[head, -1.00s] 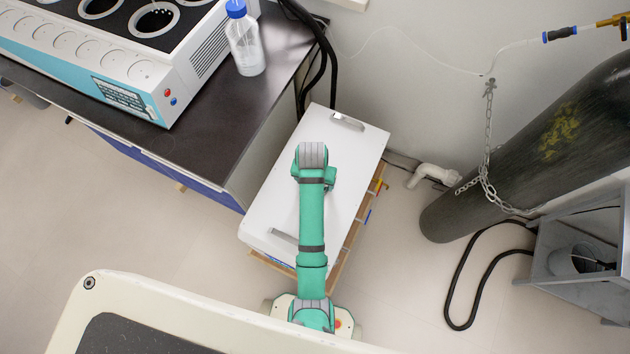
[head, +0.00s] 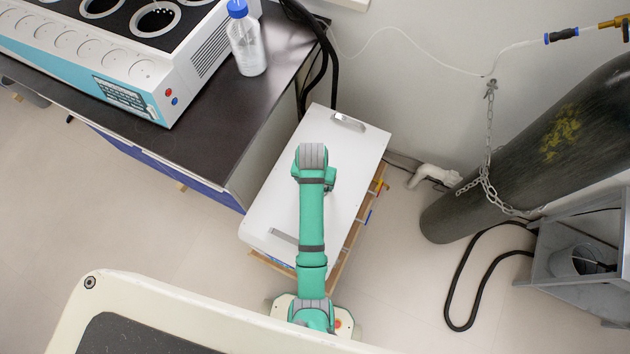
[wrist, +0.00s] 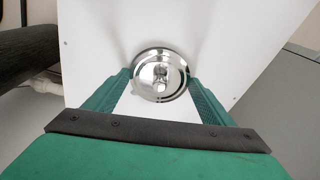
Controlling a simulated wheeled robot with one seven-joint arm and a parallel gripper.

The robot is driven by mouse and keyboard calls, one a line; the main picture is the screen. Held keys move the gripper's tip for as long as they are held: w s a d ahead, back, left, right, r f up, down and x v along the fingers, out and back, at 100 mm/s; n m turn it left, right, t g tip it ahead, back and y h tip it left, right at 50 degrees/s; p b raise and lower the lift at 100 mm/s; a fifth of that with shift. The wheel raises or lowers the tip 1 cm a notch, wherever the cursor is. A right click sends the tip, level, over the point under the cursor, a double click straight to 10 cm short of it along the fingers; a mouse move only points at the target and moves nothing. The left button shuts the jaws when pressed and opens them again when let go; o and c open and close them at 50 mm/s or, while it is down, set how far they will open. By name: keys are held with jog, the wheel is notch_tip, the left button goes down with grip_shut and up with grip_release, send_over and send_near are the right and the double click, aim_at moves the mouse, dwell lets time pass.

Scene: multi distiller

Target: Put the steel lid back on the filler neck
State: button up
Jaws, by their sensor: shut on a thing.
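The steel lid (wrist: 150,76) shows in the wrist view as a round, shiny disc with a small raised part at its centre. My gripper (wrist: 162,84) has one green finger at each side of the lid and is shut on it. The lid is over the white top of a box-like unit (head: 268,190). The filler neck cannot be made out apart from the lid, so I cannot tell whether the lid rests on it. In the head view my arm hides the lid and my fingers.
The white top has a metal handle (head: 348,122) at its far end and another (head: 284,236) near its front. A dark bench (head: 245,95) with a blue-capped bottle (head: 247,48) stands at left. A chained gas cylinder (head: 520,150) leans in view at right.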

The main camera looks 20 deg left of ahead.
jog(key=shift+f, duration=0.15)
jog(key=o, duration=1.2)
jog(key=shift+o, duration=0.2)
jog(key=r, duration=0.5)
jog(key=s+r, duration=0.1)
jog(key=r, duration=0.1)
jog(key=shift+r, duration=0.2)
jog(key=shift+d+f, duration=0.1)
